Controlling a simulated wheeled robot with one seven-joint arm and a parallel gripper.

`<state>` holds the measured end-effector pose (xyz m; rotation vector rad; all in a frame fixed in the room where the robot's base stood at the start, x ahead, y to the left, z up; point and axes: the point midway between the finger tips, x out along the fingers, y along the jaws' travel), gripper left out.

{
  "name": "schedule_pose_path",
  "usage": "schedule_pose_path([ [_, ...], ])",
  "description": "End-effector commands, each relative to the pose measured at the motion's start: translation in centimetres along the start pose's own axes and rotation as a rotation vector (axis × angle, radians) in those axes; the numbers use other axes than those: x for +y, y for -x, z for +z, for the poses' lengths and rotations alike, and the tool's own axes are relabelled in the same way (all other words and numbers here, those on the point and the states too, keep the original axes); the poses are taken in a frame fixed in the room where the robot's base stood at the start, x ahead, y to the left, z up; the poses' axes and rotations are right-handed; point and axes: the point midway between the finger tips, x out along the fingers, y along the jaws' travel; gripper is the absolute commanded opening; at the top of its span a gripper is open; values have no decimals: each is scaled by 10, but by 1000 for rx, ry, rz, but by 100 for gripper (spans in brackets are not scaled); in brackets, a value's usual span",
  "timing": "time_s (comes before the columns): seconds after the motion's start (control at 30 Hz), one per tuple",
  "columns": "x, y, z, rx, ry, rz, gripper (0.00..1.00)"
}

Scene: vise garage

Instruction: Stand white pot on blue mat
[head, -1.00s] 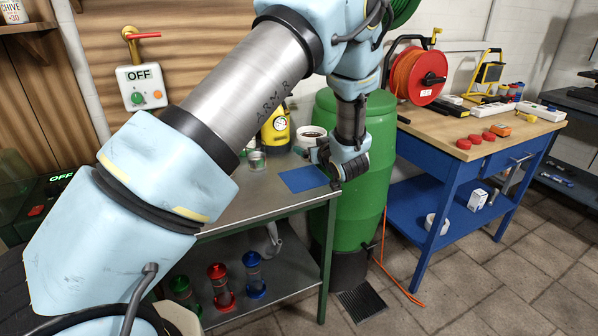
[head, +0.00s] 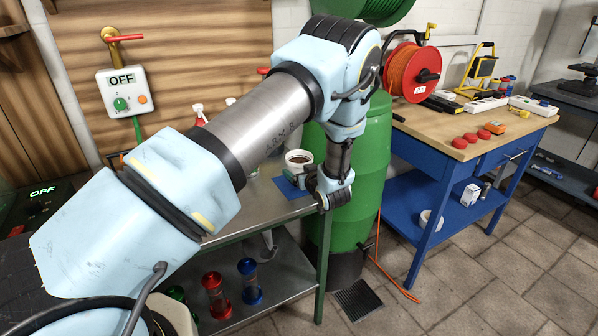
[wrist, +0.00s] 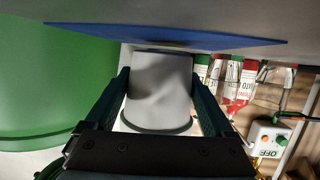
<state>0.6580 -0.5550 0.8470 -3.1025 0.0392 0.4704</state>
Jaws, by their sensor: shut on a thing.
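The white pot (head: 299,157) has a dark filling and stands upright in my gripper, over the blue mat (head: 290,188) in the head view. In the wrist view, which is upside down, the white pot (wrist: 160,85) sits between both fingers, its base close to the blue mat (wrist: 240,42). I cannot tell whether the base touches the mat. My gripper (head: 308,181) is shut on the pot; it also shows in the wrist view (wrist: 158,95). My arm and gripper hide part of the mat and the pot's lower side in the head view.
The green barrel (head: 358,165) stands right beside the metal bench (head: 268,210). Bottles (wrist: 225,75) and the switch box (wrist: 268,138) are behind the pot. A blue workbench (head: 470,150) with a red hose reel (head: 408,75) is to the right.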

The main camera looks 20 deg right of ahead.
Motion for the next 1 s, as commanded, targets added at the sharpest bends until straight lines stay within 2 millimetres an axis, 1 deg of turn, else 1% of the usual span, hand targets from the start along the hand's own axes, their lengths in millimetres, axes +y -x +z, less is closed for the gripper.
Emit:
schedule_pose_path([
  [0.13, 0, -3, 9, 2, 0, 0, 22],
  [0.47, 0, -4, 13, 2, 1, 0, 22],
  [0.5, 0, -4, 12, 1, 0, 0, 91],
  [0.6, 0, -4, 12, 1, 0, 0, 100],
  [0.8, 0, -4, 11, 1, 0, 0, 100],
  [0.9, 0, -2, 8, 1, 0, 0, 100],
  [1.0, 0, 9, 11, 1, 1, 0, 100],
])
